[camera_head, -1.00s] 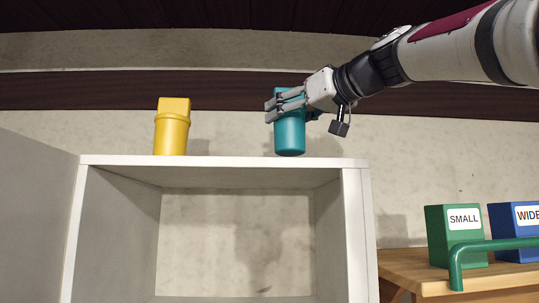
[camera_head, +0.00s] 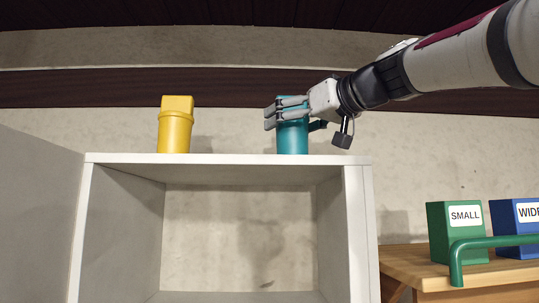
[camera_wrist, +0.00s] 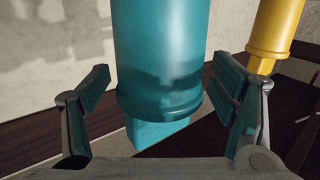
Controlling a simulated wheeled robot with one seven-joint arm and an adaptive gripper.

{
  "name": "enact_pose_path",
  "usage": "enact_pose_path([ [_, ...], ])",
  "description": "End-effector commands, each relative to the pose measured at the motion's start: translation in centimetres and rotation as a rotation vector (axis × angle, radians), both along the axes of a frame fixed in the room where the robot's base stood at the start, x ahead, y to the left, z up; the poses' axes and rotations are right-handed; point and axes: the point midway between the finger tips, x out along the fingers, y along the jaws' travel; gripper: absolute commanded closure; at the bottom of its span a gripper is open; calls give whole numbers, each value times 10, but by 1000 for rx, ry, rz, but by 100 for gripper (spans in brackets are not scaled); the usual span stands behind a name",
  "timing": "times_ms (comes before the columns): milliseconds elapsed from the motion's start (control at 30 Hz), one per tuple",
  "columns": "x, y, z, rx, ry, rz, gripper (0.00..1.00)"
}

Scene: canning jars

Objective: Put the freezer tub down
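The freezer tub looks to be the teal container (camera_head: 293,139), which stands upright on top of the white cabinet (camera_head: 230,160), near its right end. Its base is cut off by the cabinet's front edge. My gripper (camera_head: 287,115) reaches in from the right, with its fingers around the tub's upper part. In the wrist view the teal tub (camera_wrist: 160,50) lies between the two fingers (camera_wrist: 163,88). A gap shows between the left finger and the tub, and the right finger is close beside it. The gripper looks open.
A yellow container (camera_head: 175,132) stands on the cabinet top to the left, well apart from the teal tub; it also shows in the wrist view (camera_wrist: 275,30). A wooden table (camera_head: 400,262) at the right holds a green SMALL box (camera_head: 455,245) and a blue box (camera_head: 520,242).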

Motion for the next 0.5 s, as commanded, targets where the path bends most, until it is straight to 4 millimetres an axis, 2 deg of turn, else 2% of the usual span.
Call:
enact_pose_path([
  [333,-2,0,5,1,1,1,21],
  [500,-21,-17,4,0,-4,-4,21],
])
